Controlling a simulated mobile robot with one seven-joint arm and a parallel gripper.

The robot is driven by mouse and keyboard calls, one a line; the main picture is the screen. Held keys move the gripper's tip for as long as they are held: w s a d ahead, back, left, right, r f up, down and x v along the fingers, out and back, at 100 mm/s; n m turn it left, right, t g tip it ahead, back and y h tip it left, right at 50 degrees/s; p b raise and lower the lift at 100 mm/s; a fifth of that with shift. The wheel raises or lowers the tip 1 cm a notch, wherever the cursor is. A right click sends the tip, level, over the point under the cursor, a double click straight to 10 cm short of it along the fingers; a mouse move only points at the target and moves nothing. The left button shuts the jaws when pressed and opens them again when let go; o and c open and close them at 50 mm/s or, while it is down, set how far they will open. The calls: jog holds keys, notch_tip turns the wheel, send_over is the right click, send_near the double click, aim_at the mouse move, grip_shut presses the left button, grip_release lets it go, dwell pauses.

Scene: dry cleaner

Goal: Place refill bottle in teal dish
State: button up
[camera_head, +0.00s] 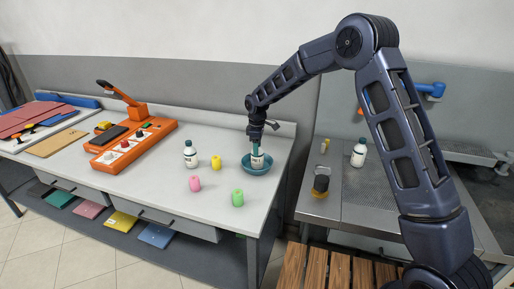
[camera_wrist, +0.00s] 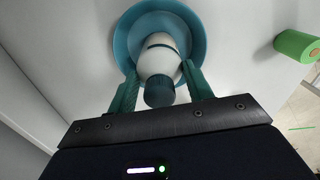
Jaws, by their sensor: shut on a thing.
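The refill bottle (camera_head: 257,160) is white with a dark teal cap and stands about upright in the teal dish (camera_head: 250,171) on the grey-white table. In the wrist view the bottle (camera_wrist: 158,62) sits between my fingers, with the round teal dish (camera_wrist: 127,48) around and behind its lower part. My gripper (camera_head: 257,140) comes down from above and is shut on the bottle near its cap; the wrist view also shows my gripper (camera_wrist: 160,88). Whether the bottle's base touches the dish floor is hidden.
Another similar bottle (camera_head: 190,154) stands left of the dish, near yellow (camera_head: 216,162), pink (camera_head: 195,184) and green (camera_head: 237,198) spools. An orange machine (camera_head: 133,143) stands farther left. A third bottle (camera_head: 359,153) is on the metal counter (camera_head: 375,205) at right.

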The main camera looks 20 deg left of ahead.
jog(key=o, duration=1.5)
jog(key=shift+f, duration=0.15)
jog(key=shift+c, duration=0.2)
notch_tip(320, 180, up, 12)
jog(key=shift+r, duration=0.2)
jog(key=shift+d, duration=0.1)
